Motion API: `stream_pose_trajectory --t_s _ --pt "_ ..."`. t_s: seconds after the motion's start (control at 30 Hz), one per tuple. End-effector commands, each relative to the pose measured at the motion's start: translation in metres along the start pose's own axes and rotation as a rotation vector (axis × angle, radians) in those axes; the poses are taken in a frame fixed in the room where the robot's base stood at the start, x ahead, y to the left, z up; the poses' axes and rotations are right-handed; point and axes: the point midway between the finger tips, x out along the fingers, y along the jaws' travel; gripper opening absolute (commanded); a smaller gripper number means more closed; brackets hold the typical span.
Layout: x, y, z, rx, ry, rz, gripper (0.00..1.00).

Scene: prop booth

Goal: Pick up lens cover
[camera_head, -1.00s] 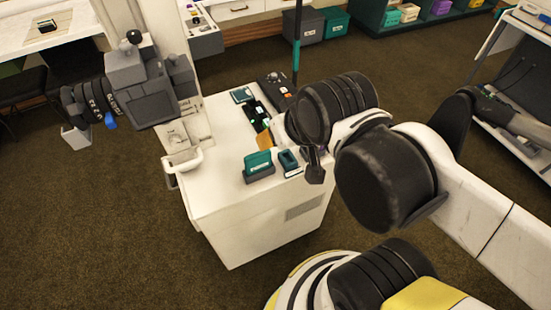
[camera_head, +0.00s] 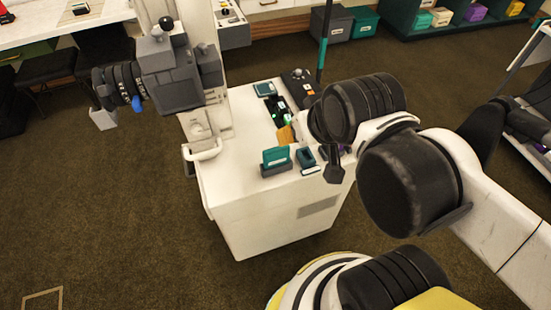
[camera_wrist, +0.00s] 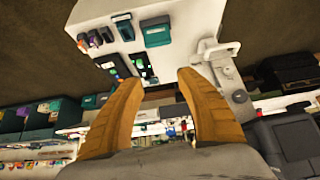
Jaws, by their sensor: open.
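I cannot pick out a lens cover with certainty. A dark grey camera (camera_head: 172,78) with a ribbed black lens (camera_head: 115,84) stands on a white support at the left. A pale grey piece (camera_head: 103,119) hangs under the lens front; I cannot tell what it is. My gripper (camera_wrist: 158,78) is open and empty in the wrist view, its two tan fingers well apart. In the head view only a tan finger (camera_head: 286,135) shows, over the white cart (camera_head: 237,195); my arm hides the rest.
The cart top carries a teal box (camera_head: 276,160), a small teal holder (camera_head: 305,156) and a black tray (camera_head: 272,106). The teal box also shows in the wrist view (camera_wrist: 156,33). Carpet left of the cart is clear. Shelves stand at the back right.

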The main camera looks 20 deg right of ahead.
Motion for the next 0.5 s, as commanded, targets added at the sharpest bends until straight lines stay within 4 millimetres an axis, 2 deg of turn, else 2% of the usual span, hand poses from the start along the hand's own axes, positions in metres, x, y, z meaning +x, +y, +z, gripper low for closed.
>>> stream_pose_trajectory --t_s 0.27,0.43,0.47,0.5 --pt "0.0000 0.0000 0.0000 0.000 0.000 0.000 0.43" --pt "0.0028 0.0000 -0.0039 0.000 -0.018 0.000 0.94" --pt "0.0047 0.0001 -0.0058 0.000 -0.029 0.000 1.00" --pt "0.0079 0.0001 -0.0093 0.000 -0.050 0.000 1.00"
